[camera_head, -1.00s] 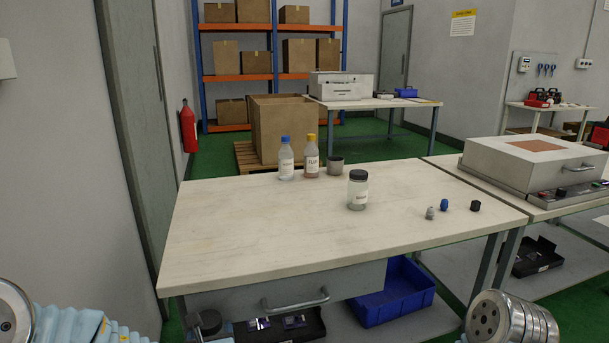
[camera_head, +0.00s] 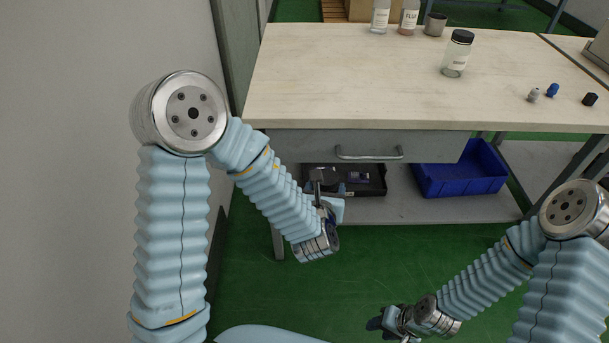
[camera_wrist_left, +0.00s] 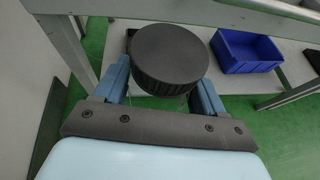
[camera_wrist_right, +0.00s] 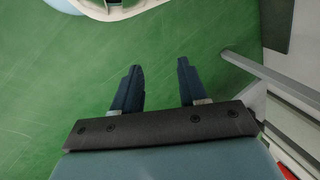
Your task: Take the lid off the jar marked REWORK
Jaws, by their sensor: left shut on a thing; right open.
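A clear glass jar (camera_head: 456,58) with a black lid (camera_head: 462,37) on it stands upright on the table (camera_head: 340,75). Its white label is too small to read. My right gripper (camera_wrist_right: 159,68) is open and empty above the green floor. It shows in the head view (camera_head: 382,322) at the bottom, far from the table.
A blue bin (camera_head: 460,170) and black tray (camera_head: 365,180) sit below. The table's left half is clear.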

